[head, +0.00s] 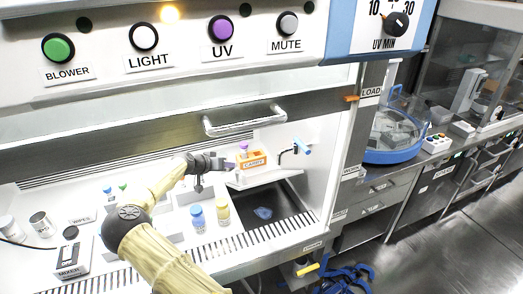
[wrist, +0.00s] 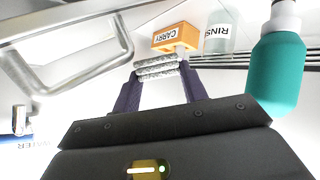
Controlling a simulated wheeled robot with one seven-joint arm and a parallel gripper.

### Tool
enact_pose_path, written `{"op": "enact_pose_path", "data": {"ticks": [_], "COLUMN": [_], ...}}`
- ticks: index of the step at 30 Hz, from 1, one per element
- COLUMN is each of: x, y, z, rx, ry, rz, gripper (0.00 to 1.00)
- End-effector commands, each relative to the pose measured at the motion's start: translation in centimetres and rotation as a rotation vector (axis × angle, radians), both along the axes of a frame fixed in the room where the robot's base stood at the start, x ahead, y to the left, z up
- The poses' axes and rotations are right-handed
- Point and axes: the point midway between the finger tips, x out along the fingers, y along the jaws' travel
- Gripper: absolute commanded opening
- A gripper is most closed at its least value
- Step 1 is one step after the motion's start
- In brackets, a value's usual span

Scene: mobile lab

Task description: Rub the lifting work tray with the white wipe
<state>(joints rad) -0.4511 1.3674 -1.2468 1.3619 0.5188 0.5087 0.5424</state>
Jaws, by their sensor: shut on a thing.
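My gripper (head: 229,166) reaches into the cabinet from the left, fingers pointing right toward the orange CARRY holder (head: 253,161). In the wrist view its purple fingers (wrist: 158,82) are shut on the white wipe (wrist: 158,67), a folded, speckled pad. In the head view the wipe is too small to make out. A dark square area (head: 285,199) in the cabinet floor has a pale blue patch (head: 263,213) on it. A white panel (head: 262,179) lies just behind it, under the holder; I cannot tell which of these is the lifting work tray. Contact under the wipe is unclear.
Blue-capped (head: 197,218) and yellow (head: 223,211) vials stand left of the dark area. A blue-handled tap (head: 301,146) is on the right wall. The sash handle (head: 245,121) crosses above my gripper. A teal bottle (wrist: 275,75) and a RINSE container (wrist: 219,35) show in the wrist view.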

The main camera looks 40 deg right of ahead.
Motion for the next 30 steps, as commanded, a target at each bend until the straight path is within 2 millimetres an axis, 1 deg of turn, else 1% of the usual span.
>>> {"op": "enact_pose_path", "data": {"ticks": [1, 3, 11, 13, 18, 21, 25, 30], "x": [0.2, 0.4, 0.6, 0.1, -1.4, -2.1, -2.8, -2.9], "y": [-1.0, -2.0, -5.0, -6.8, -11.4, -13.4, -14.7, -15.0], "z": [0.3, 0.6, 1.9, 2.6, 3.2, 3.3, 3.2, 3.0], "rx": [0.001, 0.004, 0.017, 0.023, 0.033, 0.038, 0.042, 0.042], "ry": [0.012, 0.031, 0.095, 0.114, 0.169, 0.196, 0.217, 0.222], "rz": [-0.018, -0.045, -0.131, -0.142, -0.138, -0.132, -0.127, -0.126], "gripper": [0.18, 0.18, 0.18, 0.18, 0.18, 0.18, 0.18, 0.18]}}
